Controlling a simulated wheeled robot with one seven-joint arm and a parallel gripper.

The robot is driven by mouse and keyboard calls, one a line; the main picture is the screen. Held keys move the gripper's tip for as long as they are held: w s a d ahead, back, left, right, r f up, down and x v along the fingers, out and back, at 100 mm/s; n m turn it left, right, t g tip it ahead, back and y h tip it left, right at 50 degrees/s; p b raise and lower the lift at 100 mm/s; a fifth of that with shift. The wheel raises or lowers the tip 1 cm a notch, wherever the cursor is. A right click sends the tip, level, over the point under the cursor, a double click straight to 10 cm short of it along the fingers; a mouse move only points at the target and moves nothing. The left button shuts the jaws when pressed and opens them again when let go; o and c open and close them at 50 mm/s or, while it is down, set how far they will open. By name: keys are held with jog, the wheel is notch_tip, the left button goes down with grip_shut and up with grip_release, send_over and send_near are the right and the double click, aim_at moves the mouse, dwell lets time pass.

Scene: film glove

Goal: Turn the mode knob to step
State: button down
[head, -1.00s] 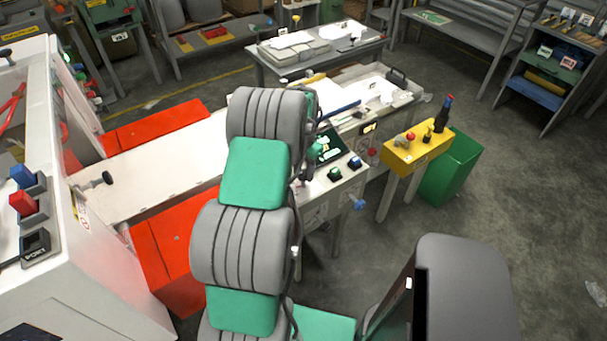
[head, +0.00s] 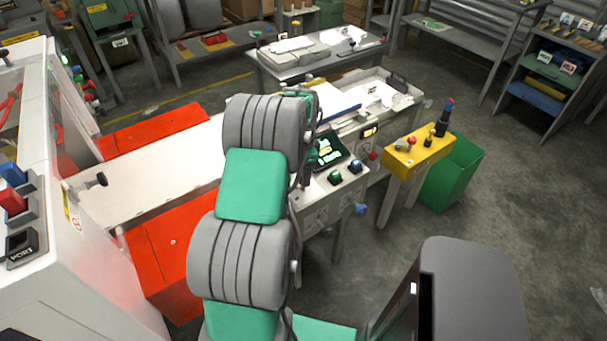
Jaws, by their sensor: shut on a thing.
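My gripper (head: 304,178) shows only as a small dark shape at the end of my arm, beside the front control panel of the white machine (head: 325,190). It is shut on what appears to be the mode knob. The knob itself is hidden by my arm and gripper, so its setting and labels cannot be read. Right of the gripper on the panel are a green button (head: 335,177) and a blue button (head: 355,167). A blue knob (head: 360,209) sits on the front face.
A yellow control stand (head: 418,158) with a red button and a dark bottle-like object is to the right, before a green bin (head: 455,175). A white cabinet (head: 100,265) stands at left, near orange-red boxes (head: 180,250). Open floor lies at right.

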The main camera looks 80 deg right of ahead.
jog(key=c, duration=0.9)
grip_release()
jog(key=shift+r, duration=0.1)
notch_tip(320, 180, up, 8)
jog(key=shift+f+b, duration=0.15)
jog(key=shift+b, duration=0.35)
